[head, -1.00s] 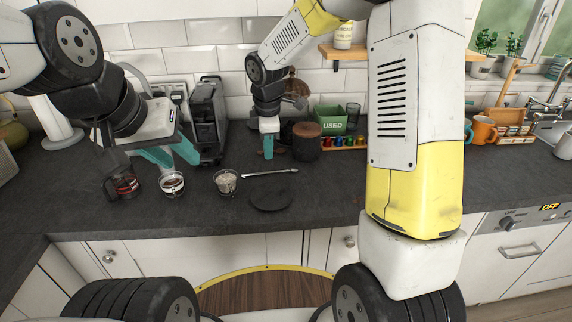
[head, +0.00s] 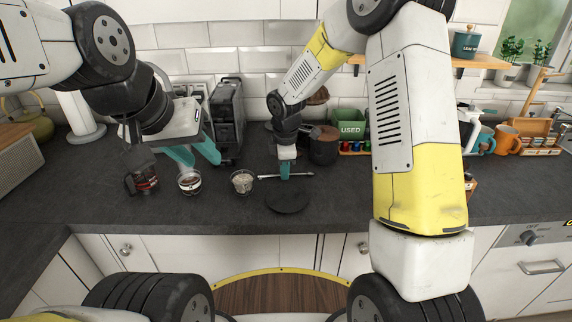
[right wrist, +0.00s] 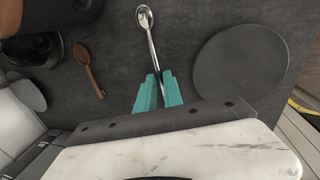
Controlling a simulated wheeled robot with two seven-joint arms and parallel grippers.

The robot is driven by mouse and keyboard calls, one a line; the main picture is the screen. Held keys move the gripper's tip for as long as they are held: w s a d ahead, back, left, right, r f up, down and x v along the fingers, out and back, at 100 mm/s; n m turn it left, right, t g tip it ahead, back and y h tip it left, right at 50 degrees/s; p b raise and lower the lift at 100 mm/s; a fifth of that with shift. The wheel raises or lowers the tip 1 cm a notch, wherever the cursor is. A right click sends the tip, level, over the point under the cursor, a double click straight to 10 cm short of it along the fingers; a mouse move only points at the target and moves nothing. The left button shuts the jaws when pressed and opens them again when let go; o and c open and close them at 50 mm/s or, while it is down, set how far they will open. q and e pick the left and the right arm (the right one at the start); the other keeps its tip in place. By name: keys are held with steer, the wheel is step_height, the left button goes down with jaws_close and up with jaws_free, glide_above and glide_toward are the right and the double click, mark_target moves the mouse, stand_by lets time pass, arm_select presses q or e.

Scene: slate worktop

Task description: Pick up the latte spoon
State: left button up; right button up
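The latte spoon (head: 301,175) is a thin, shiny metal spoon on the dark worktop, behind a round black disc. In the right wrist view its bowl (right wrist: 145,18) points away from my gripper and its handle runs between the teal fingers. My right gripper (head: 285,178) is down at the handle; in the wrist view its fingertips (right wrist: 160,77) are close together, with the handle filling the narrow gap. The spoon still looks level at the worktop. The part behind the fingers is hidden. My left gripper (head: 205,163) is open and empty above the worktop at the left.
The black disc (head: 288,198) lies in front of the spoon. A glass of pale contents (head: 242,182), a glass cup (head: 190,182) and a dark carafe (head: 143,180) stand to the left. A wooden spoon (right wrist: 90,72) and a brown canister (head: 323,147) are close to the right gripper.

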jaws_close()
